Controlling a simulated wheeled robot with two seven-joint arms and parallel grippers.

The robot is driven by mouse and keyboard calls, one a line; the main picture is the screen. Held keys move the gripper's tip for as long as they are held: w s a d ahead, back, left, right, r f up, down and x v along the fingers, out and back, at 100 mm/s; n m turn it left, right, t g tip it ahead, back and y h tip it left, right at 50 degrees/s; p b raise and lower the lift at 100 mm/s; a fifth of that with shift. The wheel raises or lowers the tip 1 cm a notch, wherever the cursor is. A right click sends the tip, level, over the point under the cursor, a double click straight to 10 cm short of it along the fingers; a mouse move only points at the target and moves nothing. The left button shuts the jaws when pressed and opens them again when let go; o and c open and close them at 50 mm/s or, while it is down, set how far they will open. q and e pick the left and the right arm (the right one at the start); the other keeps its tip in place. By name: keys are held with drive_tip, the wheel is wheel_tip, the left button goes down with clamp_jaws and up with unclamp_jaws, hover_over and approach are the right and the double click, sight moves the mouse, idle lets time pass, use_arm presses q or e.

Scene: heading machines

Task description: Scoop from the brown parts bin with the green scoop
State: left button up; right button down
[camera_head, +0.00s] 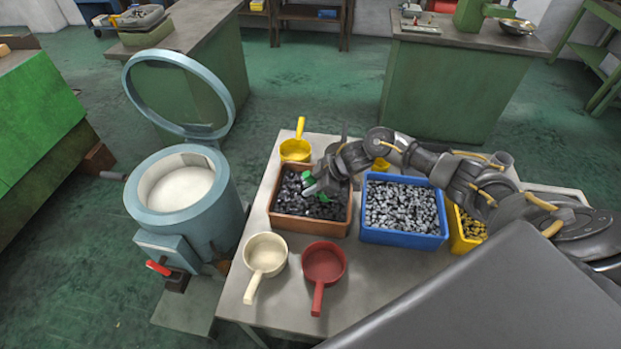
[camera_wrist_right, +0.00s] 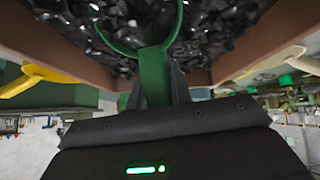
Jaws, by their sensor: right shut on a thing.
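The brown parts bin (camera_head: 312,224) stands on the table and holds dark, shiny metal parts. My right gripper (camera_head: 318,182) is over the bin and is shut on the handle of the green scoop (camera_head: 307,178). In the right wrist view the green scoop (camera_wrist_right: 154,70) reaches from the jaws to the dark parts in the brown bin (camera_wrist_right: 60,40). Its round rim lies against the parts; how full it is I cannot tell. My left gripper is not in view.
The blue bin (camera_head: 403,236) of grey parts and a yellow bin (camera_head: 467,240) stand to the right. A cream scoop (camera_head: 265,256), a red scoop (camera_head: 323,264) and a yellow scoop (camera_head: 296,149) lie around the brown bin. A round blue machine (camera_head: 186,235) with its lid raised stands left of the table.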

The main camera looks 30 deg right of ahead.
drive_tip(key=r+h+p, duration=0.1)
drive_tip(key=p, duration=0.2)
drive_tip(key=a+r+g+h+p, duration=0.1)
drive_tip(key=r+p, duration=0.1)
drive_tip(key=p, duration=0.1)
drive_tip(key=r+h+p, duration=0.1)
drive_tip(key=h+p, duration=0.1)
drive_tip(key=p, duration=0.1)
drive_tip(key=shift+w+a+r+n+g+p, duration=0.2)
drive_tip(key=shift+w+a+n+g+p, duration=0.05)
drive_tip(key=shift+n+g+p, duration=0.05)
drive_tip(key=shift+w+a+r+h, duration=0.1)
drive_tip(key=shift+a+r+h, duration=0.05)
drive_tip(key=shift+r, duration=0.65)
drive_tip(key=shift+w+a+r+h, duration=0.1)
drive_tip(key=shift+a+r+h, duration=0.05)
drive_tip(key=shift+r, duration=0.6)
drive_tip(key=shift+a+r+g, duration=0.1)
drive_tip(key=shift+r+g, duration=0.2)
drive_tip(key=shift+r, duration=0.7)
